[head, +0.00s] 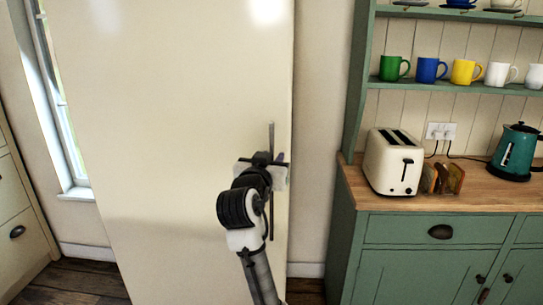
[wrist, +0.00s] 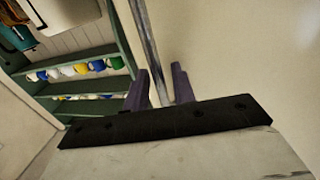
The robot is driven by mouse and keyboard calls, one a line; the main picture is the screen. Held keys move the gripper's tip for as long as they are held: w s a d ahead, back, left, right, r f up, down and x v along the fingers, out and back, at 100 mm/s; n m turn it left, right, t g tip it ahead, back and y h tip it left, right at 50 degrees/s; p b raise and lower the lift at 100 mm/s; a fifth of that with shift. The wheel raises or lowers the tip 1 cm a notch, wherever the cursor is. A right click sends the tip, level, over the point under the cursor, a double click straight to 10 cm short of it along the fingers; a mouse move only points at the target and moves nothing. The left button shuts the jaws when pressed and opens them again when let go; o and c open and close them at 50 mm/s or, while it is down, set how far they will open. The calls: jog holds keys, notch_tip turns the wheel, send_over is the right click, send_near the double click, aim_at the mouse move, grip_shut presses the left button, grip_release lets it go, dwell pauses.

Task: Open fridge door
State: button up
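The tall cream fridge (head: 170,110) fills the left middle of the head view, and its door looks closed. Its thin upright metal handle (head: 271,138) runs near the door's right edge. My gripper (head: 279,160) is at the handle in the head view, partly hidden by my wrist. In the wrist view the handle (wrist: 146,40) passes between the two purple fingers of my gripper (wrist: 160,78). A gap shows between the handle and the right finger; the left finger is very close to the bar, and contact cannot be told. The fridge door (wrist: 225,50) lies to the right there.
A green cabinet (head: 431,262) with a wooden top stands right of the fridge, holding a toaster (head: 392,163), bread slices and a teal kettle (head: 515,152). Mugs line a shelf above. A window and drawers are at the left. Some dark floor shows beside the fridge.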

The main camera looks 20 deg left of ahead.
jog(key=shift+w, duration=0.15)
grip_shut()
jog(key=shift+s, duration=0.2)
